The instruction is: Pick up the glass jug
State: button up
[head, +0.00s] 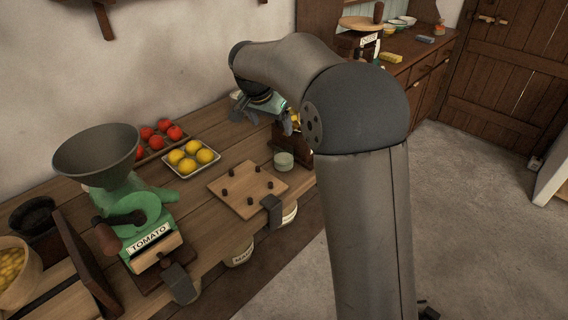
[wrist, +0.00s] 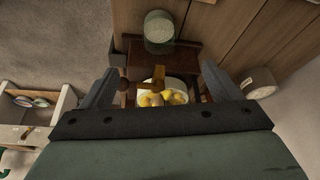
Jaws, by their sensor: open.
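A pale green, round, see-through-looking vessel (head: 284,160) stands on the wooden counter, just right of the pegged board. What looks like the same vessel (wrist: 158,30) shows at the top of the wrist view, beyond the fingertips. No handle shows on it, so I cannot tell if it is the glass jug. My gripper (head: 279,118) is above the counter's back part, partly hidden by my arm in the head view. In the wrist view my gripper (wrist: 158,82) is open, its fingers wide apart with nothing held between them.
A dark wooden box-like device (wrist: 183,58) and a pale bowl of yellow things (wrist: 180,86) lie below the fingers. A round pale item (wrist: 258,82) is at right. The pegged board (head: 240,205), lemon tray (head: 212,158) and green tomato mill (head: 135,215) occupy the counter.

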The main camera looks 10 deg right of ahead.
jog(key=p, duration=0.1)
send_near(282, 149)
jog(key=f, duration=0.2)
jog(key=d+f, duration=0.1)
jog(key=f, duration=0.3)
jog(key=shift+s+d+f, duration=0.15)
jog(key=shift+s+d, duration=0.1)
jog(key=shift+s, duration=0.15)
jog(key=c, duration=1.2)
